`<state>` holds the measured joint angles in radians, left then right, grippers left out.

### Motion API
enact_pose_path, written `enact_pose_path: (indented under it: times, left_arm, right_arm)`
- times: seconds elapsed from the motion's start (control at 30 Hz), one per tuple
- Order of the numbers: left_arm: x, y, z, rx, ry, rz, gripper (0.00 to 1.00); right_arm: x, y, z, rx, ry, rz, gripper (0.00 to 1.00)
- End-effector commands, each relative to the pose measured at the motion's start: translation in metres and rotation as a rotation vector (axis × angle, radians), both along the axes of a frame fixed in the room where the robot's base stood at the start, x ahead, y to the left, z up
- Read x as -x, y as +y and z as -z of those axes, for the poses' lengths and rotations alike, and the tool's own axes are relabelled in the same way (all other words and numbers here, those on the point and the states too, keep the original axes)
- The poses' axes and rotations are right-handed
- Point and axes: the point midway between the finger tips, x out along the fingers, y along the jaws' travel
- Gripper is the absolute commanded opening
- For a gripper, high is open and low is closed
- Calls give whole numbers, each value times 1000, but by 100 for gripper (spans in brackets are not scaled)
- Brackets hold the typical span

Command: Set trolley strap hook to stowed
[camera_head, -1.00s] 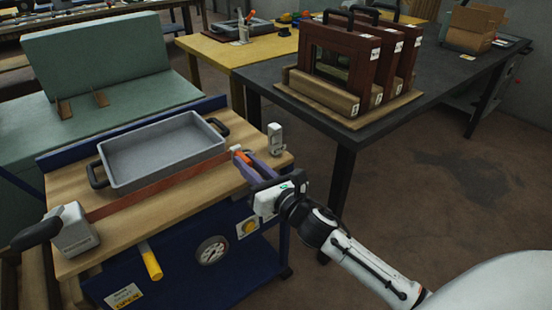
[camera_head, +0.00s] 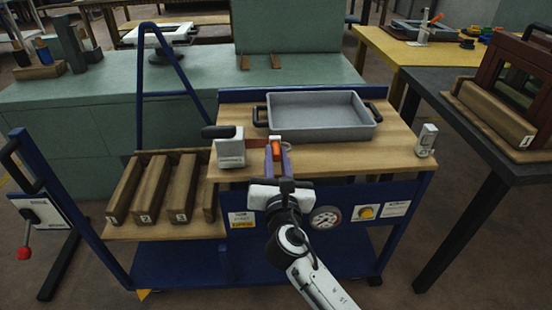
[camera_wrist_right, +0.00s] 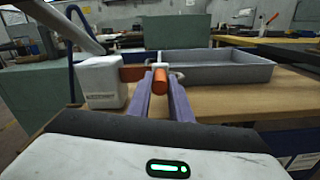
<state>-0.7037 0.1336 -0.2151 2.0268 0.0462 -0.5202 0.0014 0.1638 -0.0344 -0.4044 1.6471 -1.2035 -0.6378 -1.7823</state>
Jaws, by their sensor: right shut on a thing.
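The trolley (camera_head: 395,157) has a wooden top with a white strap housing (camera_head: 231,150) at its left, topped by a black handle. A short piece of red-brown strap (camera_head: 257,143) runs from the housing to the orange strap hook (camera_head: 276,146). My right gripper (camera_head: 278,152) is shut on the hook, just right of the housing and in front of the tray. In the right wrist view the hook (camera_wrist_right: 160,79) sits between the purple fingers. A white end post (camera_head: 427,140) stands at the right edge of the top with no strap on it. My left gripper is out of view.
A grey tray (camera_head: 320,136) with black handles lies on the trolley top behind the hook. Wooden blocks (camera_head: 152,188) lie on a lower shelf at left. A dark table (camera_head: 480,135) with a framed rack stands at right. The top's right front is clear.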

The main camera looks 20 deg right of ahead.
Motion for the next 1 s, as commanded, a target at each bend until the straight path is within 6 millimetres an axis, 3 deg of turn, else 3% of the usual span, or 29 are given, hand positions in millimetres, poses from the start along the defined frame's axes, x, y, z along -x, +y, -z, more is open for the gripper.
enact_pose_path:
  times: [0.5,0.53,0.63,1.0]
  left_arm:
    - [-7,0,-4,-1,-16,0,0]
    - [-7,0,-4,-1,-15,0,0]
    - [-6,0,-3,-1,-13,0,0]
    - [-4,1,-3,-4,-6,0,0]
  right_arm:
    - [0,1,2,0,4,16,0]
    - [0,1,2,0,4,16,20]
    - [0,1,2,0,4,16,37]
    - [0,0,-5,-1,1,17,37]
